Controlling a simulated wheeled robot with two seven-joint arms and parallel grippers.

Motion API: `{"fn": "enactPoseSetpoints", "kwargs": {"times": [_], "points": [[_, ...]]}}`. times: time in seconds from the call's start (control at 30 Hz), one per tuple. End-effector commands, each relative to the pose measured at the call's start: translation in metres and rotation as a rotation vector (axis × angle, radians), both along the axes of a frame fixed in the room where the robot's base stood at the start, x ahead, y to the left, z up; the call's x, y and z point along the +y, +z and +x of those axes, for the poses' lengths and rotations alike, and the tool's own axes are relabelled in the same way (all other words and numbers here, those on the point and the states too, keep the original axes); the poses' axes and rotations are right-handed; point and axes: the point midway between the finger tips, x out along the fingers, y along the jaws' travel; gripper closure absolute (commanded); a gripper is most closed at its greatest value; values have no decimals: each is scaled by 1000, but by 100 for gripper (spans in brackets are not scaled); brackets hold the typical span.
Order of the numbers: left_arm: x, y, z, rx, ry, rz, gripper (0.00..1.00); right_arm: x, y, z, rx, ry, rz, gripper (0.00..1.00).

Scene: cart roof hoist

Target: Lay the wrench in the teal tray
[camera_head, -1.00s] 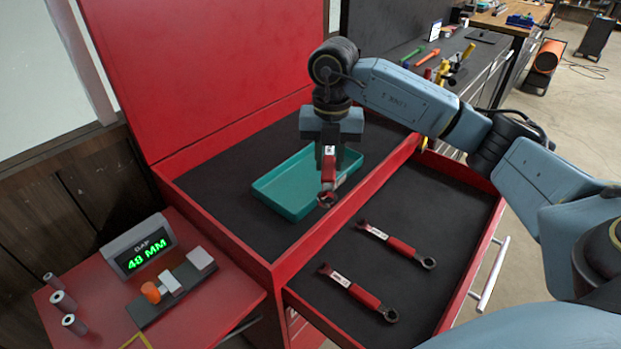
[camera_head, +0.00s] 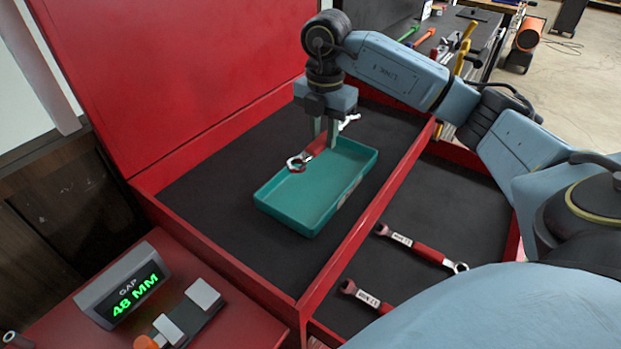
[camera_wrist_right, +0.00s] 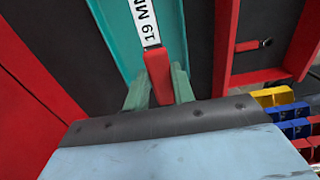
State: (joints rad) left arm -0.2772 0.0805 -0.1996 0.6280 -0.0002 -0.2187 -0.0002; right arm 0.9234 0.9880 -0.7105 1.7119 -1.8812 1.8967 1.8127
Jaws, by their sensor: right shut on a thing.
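My right gripper (camera_head: 325,143) is shut on a red-handled wrench (camera_head: 320,149). It holds the wrench over the far part of the teal tray (camera_head: 318,215). The wrench's ring end points left and toward me; its other end sticks out behind the fingers. I cannot tell whether the wrench touches the tray. In the right wrist view the wrench (camera_wrist_right: 157,66) sits between the fingers, its white label reading 19 MM, with the teal tray (camera_wrist_right: 115,40) behind it. My left gripper is not in view.
Two more red wrenches (camera_head: 425,252) lie in the open drawer (camera_head: 440,200), beyond the red divider on the right. The raised red lid (camera_head: 170,70) stands at the back left. A gap display (camera_head: 125,293) reading 48 MM is at lower left.

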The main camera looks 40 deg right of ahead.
Motion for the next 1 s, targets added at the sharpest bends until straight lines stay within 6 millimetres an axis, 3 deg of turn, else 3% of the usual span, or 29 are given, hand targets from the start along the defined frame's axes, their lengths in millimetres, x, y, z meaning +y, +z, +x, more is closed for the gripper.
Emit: {"fn": "enactPoseSetpoints", "kwargs": {"times": [0.03, 0.2, 0.33, 0.47, 0.7, 1.0], "points": [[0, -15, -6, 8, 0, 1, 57, 0, -14, 0, -1, 0, 0, 100], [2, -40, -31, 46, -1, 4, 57, 0, -38, 0, -1, 1, 0, 100], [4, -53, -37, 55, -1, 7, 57, 0, -51, 0, -1, 1, 0, 100], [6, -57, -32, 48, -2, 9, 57, 0, -61, 0, 0, 1, 0, 100], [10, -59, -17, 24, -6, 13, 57, 0, -103, -1, 2, 0, 0, 100], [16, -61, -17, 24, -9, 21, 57, 0, -131, -1, 2, 1, -1, 100]]}}
